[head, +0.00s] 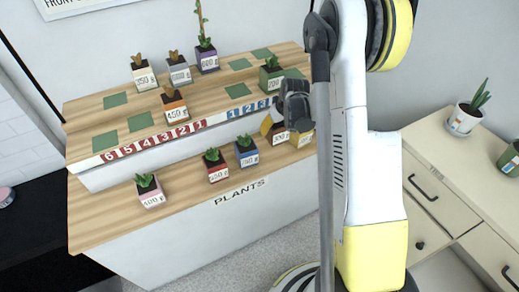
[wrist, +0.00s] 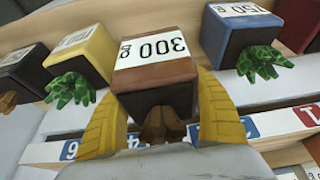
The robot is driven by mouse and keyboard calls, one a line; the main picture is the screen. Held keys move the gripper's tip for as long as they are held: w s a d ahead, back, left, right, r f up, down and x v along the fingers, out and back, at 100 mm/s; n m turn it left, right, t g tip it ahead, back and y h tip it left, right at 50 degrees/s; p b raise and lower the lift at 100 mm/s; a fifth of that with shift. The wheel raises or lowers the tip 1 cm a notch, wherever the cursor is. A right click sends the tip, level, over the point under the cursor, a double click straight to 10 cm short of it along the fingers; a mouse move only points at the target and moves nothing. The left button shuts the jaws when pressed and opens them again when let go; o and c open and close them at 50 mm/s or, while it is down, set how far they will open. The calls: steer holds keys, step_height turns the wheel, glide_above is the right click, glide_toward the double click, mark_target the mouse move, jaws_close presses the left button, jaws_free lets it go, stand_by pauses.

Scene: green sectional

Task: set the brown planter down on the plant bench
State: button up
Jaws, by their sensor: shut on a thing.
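The brown planter (wrist: 158,75), labelled 300 g, is between the yellow fingertips of my gripper (wrist: 160,110) in the wrist view. The gripper is shut on it. In the head view the brown planter (head: 280,138) is at the lower front step of the plant bench (head: 110,222), below my gripper (head: 281,126). It is between a blue planter (head: 247,153) and a yellow planter (head: 306,139). I cannot tell whether its base touches the wood. In the wrist view its dark soil and brown plant point toward the gripper's palm.
The blue planter (wrist: 240,32) and yellow planter (wrist: 82,52) flank the held one closely. Red (head: 216,171) and pink (head: 150,192) planters stand further left. The upper step holds several planters and green squares. My arm hides the bench's right end.

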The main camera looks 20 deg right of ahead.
step_height(320, 180, down, 7)
steer(key=shift+r+b, duration=0.1)
steer(key=shift+b, duration=0.85)
steer(key=shift+f, duration=0.3)
steer(key=o, duration=1.4)
steer(key=shift+r, duration=0.1)
steer(key=shift+r, duration=0.1)
